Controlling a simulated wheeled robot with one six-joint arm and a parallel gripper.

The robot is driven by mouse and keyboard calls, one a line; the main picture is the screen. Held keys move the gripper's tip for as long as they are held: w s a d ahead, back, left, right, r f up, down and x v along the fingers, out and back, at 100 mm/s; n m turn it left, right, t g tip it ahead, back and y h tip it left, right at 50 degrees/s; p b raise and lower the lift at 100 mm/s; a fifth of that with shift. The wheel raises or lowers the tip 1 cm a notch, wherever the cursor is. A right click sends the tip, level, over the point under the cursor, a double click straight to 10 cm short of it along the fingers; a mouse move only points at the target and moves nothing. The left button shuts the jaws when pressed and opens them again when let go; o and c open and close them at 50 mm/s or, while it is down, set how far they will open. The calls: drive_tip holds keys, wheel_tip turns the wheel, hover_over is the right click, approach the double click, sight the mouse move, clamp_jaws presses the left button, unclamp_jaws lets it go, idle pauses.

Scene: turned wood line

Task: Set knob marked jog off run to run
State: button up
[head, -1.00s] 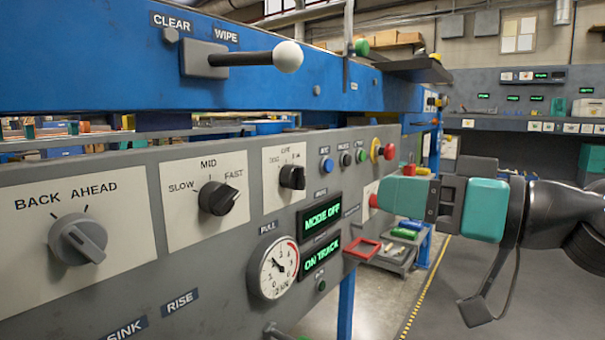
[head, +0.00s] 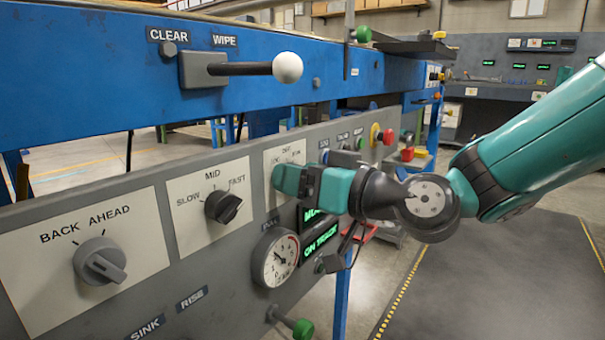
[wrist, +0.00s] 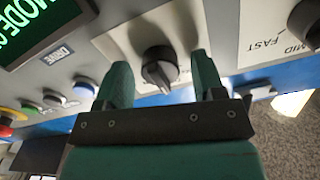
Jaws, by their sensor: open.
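The jog off run knob (wrist: 160,66) is black and sits on a pale plate (head: 271,165). In the wrist view it lies between the two teal fingers of my gripper (head: 284,179), with a visible gap on either side. The fingers are open and straddle the knob without visibly gripping it. In the head view the knob is hidden behind my gripper, and only the upper part of the plate and some lettering show. The mode display (head: 313,216) is partly covered by my gripper; the wrist view shows only part of its green text.
The slow mid fast knob (head: 223,206) and the back ahead knob (head: 100,260) are to the left. A pull gauge (head: 276,257) is below my gripper. Buttons and a red knob (head: 388,137) are to the right. A white-balled lever (head: 287,67) stands out above.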

drive_tip(key=c, duration=0.9)
drive_tip(key=shift+m, duration=0.3)
drive_tip(key=m+p, duration=0.2)
drive_tip(key=m, duration=0.3)
drive_tip(key=shift+m+p, duration=0.55)
drive_tip(key=shift+m, duration=1.15)
drive_tip(key=o, duration=0.9)
